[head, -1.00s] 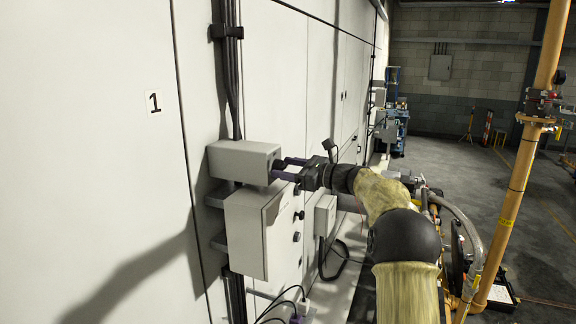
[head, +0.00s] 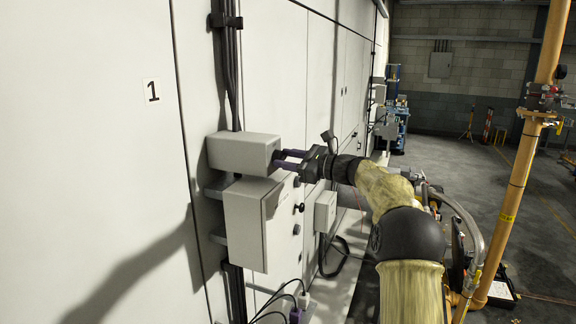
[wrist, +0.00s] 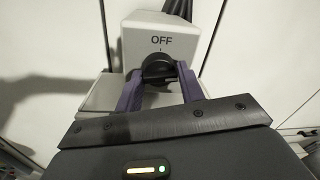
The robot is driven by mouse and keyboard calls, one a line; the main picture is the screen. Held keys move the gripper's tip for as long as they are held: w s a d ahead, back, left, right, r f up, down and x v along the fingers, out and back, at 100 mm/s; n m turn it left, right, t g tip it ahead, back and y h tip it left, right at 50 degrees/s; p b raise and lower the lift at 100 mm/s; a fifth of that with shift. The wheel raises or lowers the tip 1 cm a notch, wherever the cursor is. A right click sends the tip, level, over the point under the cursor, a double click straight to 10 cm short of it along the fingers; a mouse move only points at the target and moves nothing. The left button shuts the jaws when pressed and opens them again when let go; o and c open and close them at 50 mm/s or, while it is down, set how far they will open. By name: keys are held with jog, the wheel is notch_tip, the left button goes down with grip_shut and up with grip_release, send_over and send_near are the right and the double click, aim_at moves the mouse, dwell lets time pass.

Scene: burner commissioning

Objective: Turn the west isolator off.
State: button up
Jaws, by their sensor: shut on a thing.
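The isolator is a grey box (head: 240,150) on the white cabinet wall, left of centre in the head view. In the wrist view its face (wrist: 160,28) carries the word OFF, with a short tick under it. Its dark rotary knob (wrist: 158,70) sits just below the tick. My gripper (head: 280,160) reaches the box from the right, its purple fingers either side of the knob and shut on it. The fingers also show in the wrist view (wrist: 160,88). The knob's lower part is hidden behind the gripper, and its exact pointing is hard to read.
A second grey box (head: 250,222) hangs right below the isolator, close under my gripper. Black cables (head: 228,70) run up the wall above. A yellow pipe (head: 515,185) with valves stands at the right. Open floor lies at the back right.

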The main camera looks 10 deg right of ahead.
jog(key=n+b, duration=0.3)
jog(key=n, duration=0.1)
jog(key=n+b, duration=0.3)
jog(key=n, duration=0.1)
jog(key=n+y+b, duration=0.1)
jog(key=n+b, duration=0.2)
jog(key=n, duration=0.2)
jog(key=shift+w+f, duration=0.1)
jog(key=shift+f, duration=0.3)
jog(key=shift+n+g, duration=0.3)
jog(key=shift+n, duration=1.8)
jog(key=shift+c, duration=0.2)
jog(key=shift+o, duration=0.2)
jog(key=o, duration=0.9)
jog(key=shift+r, duration=0.1)
jog(key=b+v, duration=0.6)
jog(key=v, duration=1.1)
jog(key=shift+d, duration=0.3)
